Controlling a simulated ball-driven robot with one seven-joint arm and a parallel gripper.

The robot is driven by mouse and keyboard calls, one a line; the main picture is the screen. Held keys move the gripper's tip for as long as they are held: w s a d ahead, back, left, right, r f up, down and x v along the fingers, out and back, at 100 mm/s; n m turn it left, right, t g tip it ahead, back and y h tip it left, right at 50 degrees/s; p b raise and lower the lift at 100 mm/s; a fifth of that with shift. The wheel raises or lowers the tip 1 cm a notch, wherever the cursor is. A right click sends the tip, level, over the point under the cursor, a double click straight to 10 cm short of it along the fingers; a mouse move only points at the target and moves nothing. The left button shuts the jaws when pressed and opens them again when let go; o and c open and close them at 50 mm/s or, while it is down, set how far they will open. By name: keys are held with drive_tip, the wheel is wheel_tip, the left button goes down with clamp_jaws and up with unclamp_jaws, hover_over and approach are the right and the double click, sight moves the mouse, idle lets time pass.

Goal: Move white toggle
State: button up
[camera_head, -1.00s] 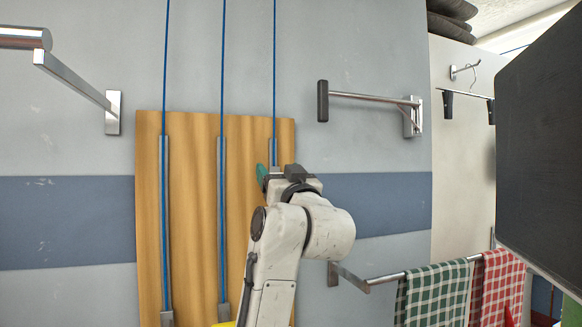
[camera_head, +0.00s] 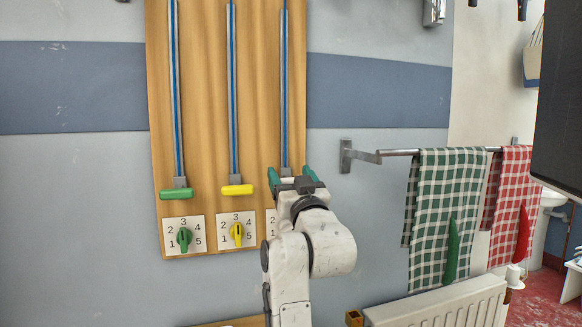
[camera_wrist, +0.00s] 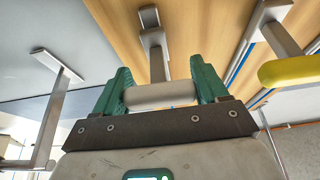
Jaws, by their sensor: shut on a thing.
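The white toggle (camera_wrist: 160,95) is a white cylindrical bar across the end of a metal bracket, seen in the wrist view. My gripper (camera_wrist: 163,75) is shut on it, one green finger at each end. In the head view my gripper (camera_head: 293,176) is at the lower end of the third, rightmost blue-and-metal rail (camera_head: 284,90). There the toggle is mostly or wholly hidden by the gripper. It is at about the height of the green toggle (camera_head: 176,193) and yellow toggle (camera_head: 237,190) on the other two rails.
Numbered dials sit below the toggles, one green (camera_head: 184,238) and one yellow (camera_head: 236,232); my arm mostly hides a third. The yellow toggle (camera_wrist: 290,70) is beside my gripper. A towel rail (camera_head: 365,156) with green (camera_head: 440,205) and red cloths (camera_head: 510,200) is to the right, above a radiator (camera_head: 440,305).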

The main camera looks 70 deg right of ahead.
drive_tip(key=shift+f, duration=0.75)
drive_tip(key=shift+d+f, duration=0.1)
drive_tip(key=o, duration=1.4)
drive_tip(key=b+v, duration=0.1)
drive_tip(key=v, duration=0.9)
drive_tip(key=shift+s+a, duration=0.25)
drive_tip(key=shift+a, duration=0.1)
